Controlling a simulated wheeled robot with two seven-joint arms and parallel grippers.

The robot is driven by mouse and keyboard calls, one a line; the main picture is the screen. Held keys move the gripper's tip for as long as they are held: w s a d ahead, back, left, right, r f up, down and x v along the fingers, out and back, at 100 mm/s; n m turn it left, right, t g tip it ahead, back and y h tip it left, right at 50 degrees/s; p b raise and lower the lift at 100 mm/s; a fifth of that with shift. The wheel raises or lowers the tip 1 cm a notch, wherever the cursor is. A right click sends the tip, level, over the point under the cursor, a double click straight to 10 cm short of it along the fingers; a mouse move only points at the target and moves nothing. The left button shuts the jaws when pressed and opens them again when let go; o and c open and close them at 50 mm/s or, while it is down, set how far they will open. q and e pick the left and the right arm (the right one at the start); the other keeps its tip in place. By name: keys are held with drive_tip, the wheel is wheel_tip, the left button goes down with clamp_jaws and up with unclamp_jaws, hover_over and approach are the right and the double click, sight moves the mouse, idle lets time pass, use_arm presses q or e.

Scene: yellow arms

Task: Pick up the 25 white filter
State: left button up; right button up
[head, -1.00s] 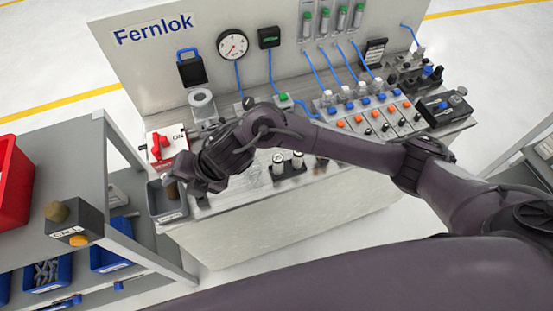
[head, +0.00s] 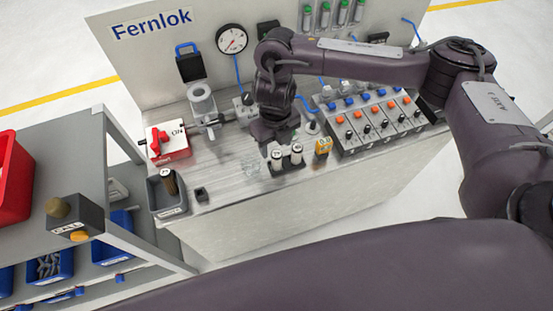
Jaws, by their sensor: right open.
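Two white cylindrical filters, a left one (head: 277,159) and a right one (head: 296,154), stand upright in a black holder (head: 288,169) on the metal bench. Their labels are too small to read, so I cannot tell which is the 25. My right gripper (head: 275,145) points down, open, just above and behind the filters. It overlaps their tops in the picture, and I cannot tell whether it touches them. My left gripper is not in view.
A yellow item (head: 323,148) and the valve block (head: 375,122) are right of the holder.

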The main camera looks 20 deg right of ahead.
sight(277, 154)
wheel_tip(277, 154, down, 4)
drive_tip(key=shift+d+f, duration=0.1)
drive_tip(key=shift+f, duration=0.05)
drive_tip(key=c, duration=1)
drive_tip(key=shift+c, duration=0.2)
